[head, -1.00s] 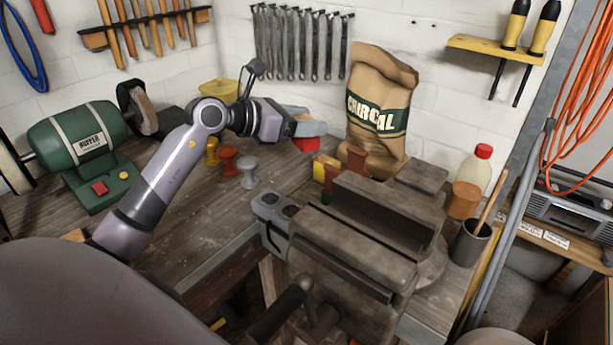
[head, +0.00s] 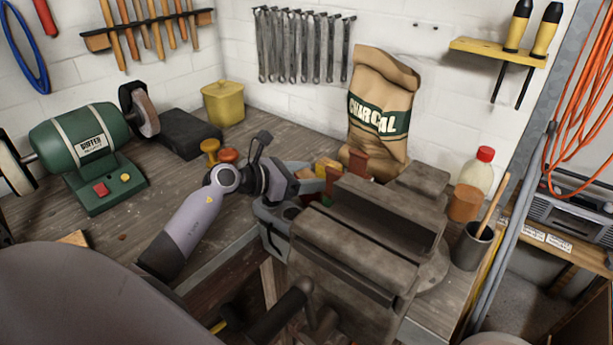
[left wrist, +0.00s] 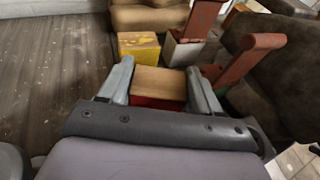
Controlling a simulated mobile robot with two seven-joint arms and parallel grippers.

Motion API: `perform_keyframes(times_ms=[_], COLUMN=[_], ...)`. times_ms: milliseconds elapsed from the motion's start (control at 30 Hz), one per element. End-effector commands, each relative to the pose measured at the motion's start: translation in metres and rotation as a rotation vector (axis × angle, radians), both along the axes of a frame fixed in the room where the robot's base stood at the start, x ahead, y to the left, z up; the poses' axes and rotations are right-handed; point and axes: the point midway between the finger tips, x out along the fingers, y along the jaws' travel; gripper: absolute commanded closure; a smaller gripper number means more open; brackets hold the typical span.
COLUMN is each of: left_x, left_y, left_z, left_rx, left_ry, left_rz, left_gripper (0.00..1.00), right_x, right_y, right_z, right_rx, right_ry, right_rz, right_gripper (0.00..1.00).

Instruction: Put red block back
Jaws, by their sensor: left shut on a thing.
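The red block (left wrist: 157,84) has a tan wooden top and a red side in the left wrist view. My left gripper (left wrist: 160,70) is shut on it, with a grey finger on each side. In the head view my left gripper (head: 308,182) is low beside the back left of the vise (head: 355,240), and the block is mostly hidden there. A yellow block (left wrist: 138,45) stands just beyond the held block, and a pale grey block (left wrist: 183,50) is to its right. What lies under the held block is hidden. My right gripper is not in view.
Red-brown upright pieces (left wrist: 235,62) stand close to the right finger. A charcoal bag (head: 380,105) stands behind the blocks. A green bench grinder (head: 80,150) and a yellow tin (head: 223,103) are on the left. The bench top between grinder and vise is mostly clear.

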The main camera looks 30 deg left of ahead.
Motion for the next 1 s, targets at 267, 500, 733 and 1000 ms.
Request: perform_keyframes(times_ms=[267,500,733,1000], left_x=[0.0,-0.001,-0.002,-0.002], left_y=[0.0,0.0,-0.001,-0.003], left_z=[-0.006,-0.016,-0.02,-0.016], left_rx=[0.001,0.003,0.005,0.003], left_ry=[-0.001,0.008,0.017,0.018], left_rz=[0.001,-0.001,-0.004,-0.007], left_gripper=[0.72,0.72,0.26,0.26], right_x=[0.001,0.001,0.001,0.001], right_y=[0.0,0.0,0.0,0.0], right_z=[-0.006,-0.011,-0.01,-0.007], right_rx=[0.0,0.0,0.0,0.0], right_ry=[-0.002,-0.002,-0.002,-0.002], right_rz=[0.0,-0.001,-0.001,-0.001], right_gripper=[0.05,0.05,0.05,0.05])
